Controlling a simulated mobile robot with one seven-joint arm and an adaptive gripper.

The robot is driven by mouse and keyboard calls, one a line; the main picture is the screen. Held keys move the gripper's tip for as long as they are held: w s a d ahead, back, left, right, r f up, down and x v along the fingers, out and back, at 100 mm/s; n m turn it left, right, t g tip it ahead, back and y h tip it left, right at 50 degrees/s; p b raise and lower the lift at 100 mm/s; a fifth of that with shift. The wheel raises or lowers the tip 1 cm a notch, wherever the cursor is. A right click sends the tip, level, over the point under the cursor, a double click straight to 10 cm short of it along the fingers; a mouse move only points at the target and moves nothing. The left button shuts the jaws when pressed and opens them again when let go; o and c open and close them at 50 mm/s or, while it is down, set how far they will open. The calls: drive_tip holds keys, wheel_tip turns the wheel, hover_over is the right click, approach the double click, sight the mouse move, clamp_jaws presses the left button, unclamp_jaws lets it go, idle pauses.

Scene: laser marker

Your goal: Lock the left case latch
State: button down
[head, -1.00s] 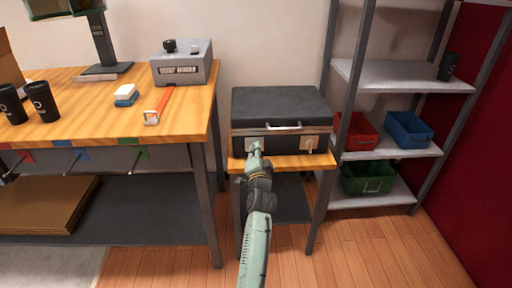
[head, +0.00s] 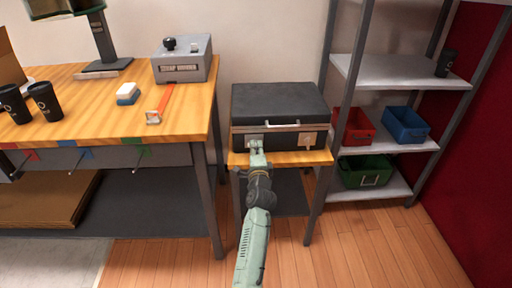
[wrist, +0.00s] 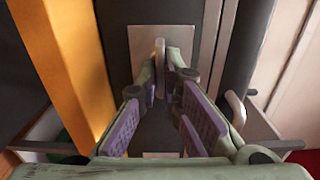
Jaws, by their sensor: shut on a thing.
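The black case (head: 280,103) sits closed on a small wooden-topped stand. Its left latch (head: 254,138) is at the left of the front face, and its right latch (head: 307,141) is at the right. My gripper (head: 257,150) is at the left latch. In the wrist view, my gripper's purple-padded fingers (wrist: 160,72) are closed around the latch's upright tab (wrist: 159,52), which stands out from a pale square plate (wrist: 143,38). The fingertips partly hide the tab.
The case handle (head: 284,125) lies between the latches. A workbench (head: 75,119) stands to the left and a metal shelf (head: 398,76) with red, blue and green bins to the right. The stand top (head: 290,159) has a narrow bare strip in front of the case.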

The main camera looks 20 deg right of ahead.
idle(0.3)
drive_tip(key=c, duration=1.8)
unclamp_jaws()
drive_tip(key=shift+o, duration=0.2)
drive_tip(key=v, duration=1.2)
